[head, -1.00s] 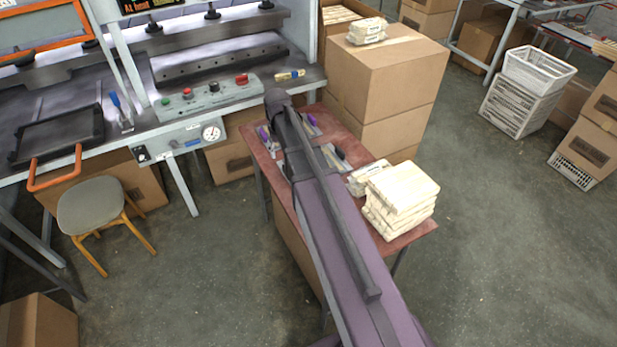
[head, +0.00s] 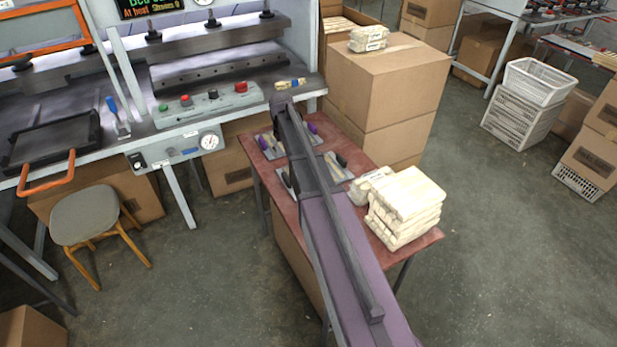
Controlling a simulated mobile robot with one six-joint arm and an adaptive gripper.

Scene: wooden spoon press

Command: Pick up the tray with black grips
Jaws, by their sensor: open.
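Small flat grey trays lie on the red table, partly covered by my arm. The tray with black grips (head: 333,173) is on the right of my arm, with a dark grip near its upper right edge. Another dark grip shows left of my arm, so I cannot tell whether it belongs to the same tray. Trays with purple grips (head: 270,148) lie toward the back of the table. My arm crosses over the table from the bottom of the view. My gripper is hidden.
The red table (head: 408,238) also holds a stack of pale wooden pieces (head: 404,207). Behind it stand cardboard boxes (head: 385,90). The press bench (head: 100,130) and a stool (head: 83,215) are on the left.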

